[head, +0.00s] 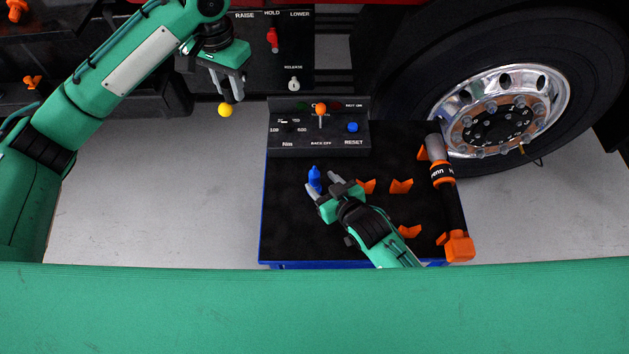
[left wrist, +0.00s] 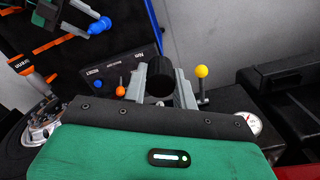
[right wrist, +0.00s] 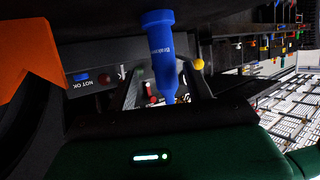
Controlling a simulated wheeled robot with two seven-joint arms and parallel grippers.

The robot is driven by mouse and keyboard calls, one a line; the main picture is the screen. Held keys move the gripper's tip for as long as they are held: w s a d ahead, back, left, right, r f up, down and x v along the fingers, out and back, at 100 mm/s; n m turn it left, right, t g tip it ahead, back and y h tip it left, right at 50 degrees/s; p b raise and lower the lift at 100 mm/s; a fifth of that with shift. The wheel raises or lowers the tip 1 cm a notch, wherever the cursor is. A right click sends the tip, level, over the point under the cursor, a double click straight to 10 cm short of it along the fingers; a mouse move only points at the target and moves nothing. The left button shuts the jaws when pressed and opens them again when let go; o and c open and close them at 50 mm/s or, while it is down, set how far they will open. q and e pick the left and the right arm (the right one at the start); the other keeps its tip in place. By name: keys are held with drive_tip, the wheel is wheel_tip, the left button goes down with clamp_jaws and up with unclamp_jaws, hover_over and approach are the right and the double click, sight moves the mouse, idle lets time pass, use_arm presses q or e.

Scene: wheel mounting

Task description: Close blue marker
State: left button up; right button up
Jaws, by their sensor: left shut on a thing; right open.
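The blue marker (head: 315,179) stands on the black surface of the blue-edged tray (head: 285,215). My right gripper (head: 321,183) is open, with its fingers close around the marker. The right wrist view shows the marker (right wrist: 163,55) upright between the open fingers, its wider end at the top; contact with the fingers cannot be told. My left gripper (head: 231,97) is away to the upper left, beside the control panels. In the left wrist view it is shut on a dark cylinder (left wrist: 160,78); what this is cannot be told.
A yellow ball (head: 225,109) shows near my left fingertips. A control box (head: 318,132) with an orange-knobbed lever and blue button stands at the tray's back. Orange holders (head: 401,187) and a wrench-like tool (head: 448,195) are right of the marker. A truck wheel (head: 500,110) stands beyond.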

sight(318, 180)
drive_tip(key=x, duration=0.2)
drive_tip(key=p+x, duration=0.1)
drive_tip(key=x, duration=0.1)
drive_tip(key=shift+a+r, duration=0.3)
drive_tip(key=shift+a, duration=0.05)
drive_tip(key=shift+w+a+f, duration=0.25)
drive_tip(key=shift+w, duration=0.15)
drive_tip(key=c, duration=1.1)
